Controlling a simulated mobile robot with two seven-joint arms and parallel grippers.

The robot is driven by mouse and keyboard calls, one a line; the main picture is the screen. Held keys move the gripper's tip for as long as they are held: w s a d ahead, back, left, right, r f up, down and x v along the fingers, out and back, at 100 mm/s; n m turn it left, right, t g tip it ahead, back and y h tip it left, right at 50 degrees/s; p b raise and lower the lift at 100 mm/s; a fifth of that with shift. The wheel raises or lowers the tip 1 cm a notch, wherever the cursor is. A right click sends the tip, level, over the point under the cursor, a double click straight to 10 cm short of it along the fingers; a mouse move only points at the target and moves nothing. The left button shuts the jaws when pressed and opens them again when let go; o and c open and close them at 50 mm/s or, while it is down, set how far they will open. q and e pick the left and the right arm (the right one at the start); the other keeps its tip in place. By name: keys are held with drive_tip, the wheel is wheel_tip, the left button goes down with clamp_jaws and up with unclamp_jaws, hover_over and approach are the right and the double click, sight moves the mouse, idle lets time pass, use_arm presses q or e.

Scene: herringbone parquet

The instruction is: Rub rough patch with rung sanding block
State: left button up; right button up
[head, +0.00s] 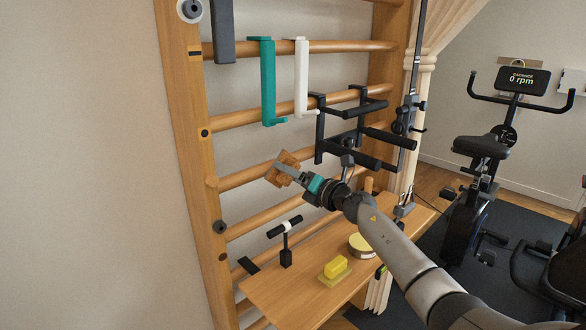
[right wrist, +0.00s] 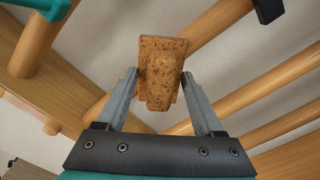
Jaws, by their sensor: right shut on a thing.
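The sanding block (head: 286,160) is a brown, speckled, cork-like block. It also shows between the fingers in the right wrist view (right wrist: 162,68). My right gripper (head: 284,172) is shut on it and holds it up at the wall bars, in front of a wooden rung (head: 245,175). I cannot tell whether the block touches the rung. No rough patch can be made out; part of the rung is hidden behind the block and gripper. My left gripper is not in view.
A wooden shelf (head: 285,291) below carries a yellow block (head: 336,267), a round tin (head: 360,245) and a black T-handled tool (head: 286,245). Teal (head: 268,85) and white (head: 301,75) hangers and a black bar rack (head: 350,130) hang above. An exercise bike (head: 480,165) stands right.

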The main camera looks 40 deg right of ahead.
sight(274, 173)
drive_tip(key=shift+s+a+r+p, duration=0.1)
drive_tip(key=shift+a+r+p, duration=0.1)
drive_tip(key=shift+a+p, duration=0.95)
drive_tip(key=shift+a+f, duration=0.1)
drive_tip(key=shift+a, duration=0.4)
drive_tip(key=shift+s+a+p, duration=0.15)
drive_tip(key=shift+a+p, duration=0.45)
drive_tip(key=shift+p, duration=0.2)
drive_tip(key=shift+s+a+p, duration=0.15)
drive_tip(key=shift+a+p, duration=0.55)
drive_tip(key=shift+a, duration=0.2)
drive_tip(key=shift+s+a+p, duration=0.15)
drive_tip(key=shift+a+p, duration=0.5)
drive_tip(key=shift+a, duration=0.25)
drive_tip(key=shift+s+a+p, duration=0.15)
drive_tip(key=shift+a+p, duration=0.5)
drive_tip(key=shift+a, duration=0.6)
drive_tip(key=shift+s+a+p, duration=0.15)
drive_tip(key=shift+a+p, duration=0.5)
drive_tip(key=shift+a, duration=0.55)
drive_tip(key=shift+s+d+p, duration=0.15)
drive_tip(key=shift+s, duration=0.8)
drive_tip(key=shift+s+d+p, duration=0.1)
drive_tip(key=shift+s+d, duration=0.1)
drive_tip(key=shift+s, duration=0.8)
drive_tip(key=shift+s+d+p, duration=0.15)
drive_tip(key=shift+s, duration=0.8)
